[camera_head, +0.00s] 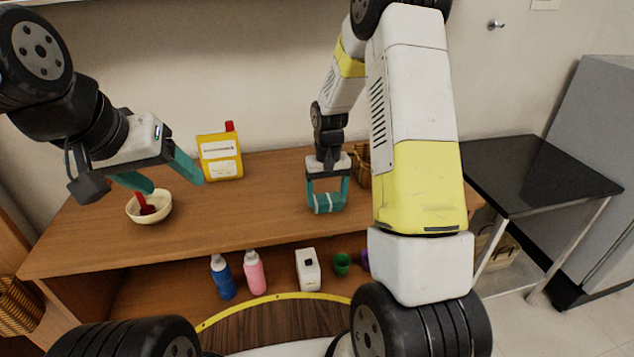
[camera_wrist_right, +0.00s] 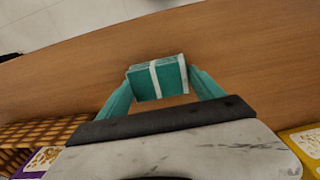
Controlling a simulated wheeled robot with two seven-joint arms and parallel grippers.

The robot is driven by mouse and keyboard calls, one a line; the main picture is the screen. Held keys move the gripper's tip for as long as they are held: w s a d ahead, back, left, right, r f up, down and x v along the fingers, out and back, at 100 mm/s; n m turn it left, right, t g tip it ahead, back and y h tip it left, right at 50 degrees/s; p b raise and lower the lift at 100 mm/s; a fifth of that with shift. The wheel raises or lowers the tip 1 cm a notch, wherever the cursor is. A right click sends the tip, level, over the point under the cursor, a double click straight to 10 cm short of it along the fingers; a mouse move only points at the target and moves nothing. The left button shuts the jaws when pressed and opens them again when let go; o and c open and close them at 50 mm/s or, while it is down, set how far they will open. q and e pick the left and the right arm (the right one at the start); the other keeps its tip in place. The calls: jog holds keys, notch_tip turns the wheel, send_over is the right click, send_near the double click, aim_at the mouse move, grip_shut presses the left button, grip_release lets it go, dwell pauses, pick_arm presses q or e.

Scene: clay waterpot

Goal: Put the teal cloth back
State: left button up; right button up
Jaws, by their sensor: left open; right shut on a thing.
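The teal cloth (camera_wrist_right: 157,78) is a small folded block with a white band around it. In the right wrist view it sits between the fingertips of my right gripper (camera_wrist_right: 160,85). In the head view my right gripper (camera_head: 327,198) points down over the right part of the wooden table top, shut on the cloth (camera_head: 328,204) at or just above the surface; I cannot tell whether it touches the wood. My left gripper (camera_head: 175,184) is open and empty, above and beside the cream bowl (camera_head: 158,219) at the left.
A yellow container (camera_head: 220,156) stands at the back of the wooden table (camera_head: 255,202). A wicker basket (camera_head: 362,160) is partly hidden behind my right arm. The lower shelf holds a blue bottle (camera_head: 223,279), a pink bottle (camera_head: 255,273), a white box (camera_head: 308,271) and a green cup (camera_head: 342,264). The table's middle is clear.

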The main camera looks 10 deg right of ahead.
aim_at(327, 198)
jog(key=shift+f, duration=0.15)
jog(key=o, duration=1.3)
jog(key=s+r+t, duration=0.1)
jog(key=s+r, duration=0.1)
jog(key=r, duration=0.7)
jog(key=s+r, duration=0.2)
jog(key=r, duration=0.8)
jog(key=s+a+r+t+y, duration=0.1)
jog(key=s+r, duration=0.3)
jog(key=s, duration=0.6)
jog(key=s+a+r+t+y, duration=0.1)
jog(key=s+r+t, duration=0.3)
jog(key=s, duration=0.6)
jog(key=shift+s+r, duration=0.15)
jog(key=shift+r, duration=0.05)
jog(key=shift+a, duration=0.1)
